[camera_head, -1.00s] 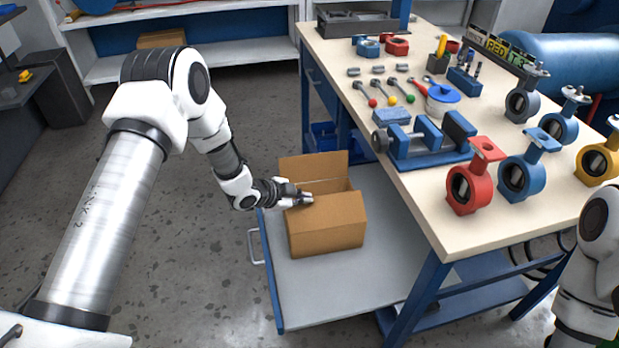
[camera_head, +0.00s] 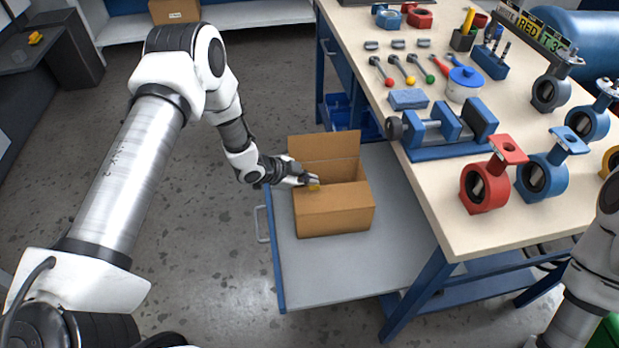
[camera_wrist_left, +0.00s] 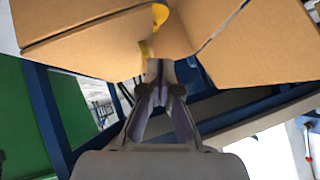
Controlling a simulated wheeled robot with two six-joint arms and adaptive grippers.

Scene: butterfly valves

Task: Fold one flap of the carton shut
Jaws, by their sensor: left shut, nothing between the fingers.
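The brown cardboard carton (camera_head: 335,220) sits on a grey pull-out shelf (camera_head: 350,265) beside the workbench. Its far flap (camera_head: 325,145) stands up, and part of the dark inside shows in front of it. A near panel (camera_head: 345,197) lies along the front of the top; I cannot tell how flat it is. My left gripper (camera_head: 312,181) is shut and empty at the left part of the carton's top, by a small yellow patch. In the left wrist view the gripper (camera_wrist_left: 160,80) points at brown cardboard (camera_wrist_left: 90,40); contact is unclear. My right gripper is out of view.
The workbench (camera_head: 450,185) stands close on the right, with a blue vise (camera_head: 440,130), a red valve (camera_head: 487,182) and a blue valve (camera_head: 543,177). A shelf handle (camera_head: 262,225) sticks out at the left. The floor left of the shelf is clear.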

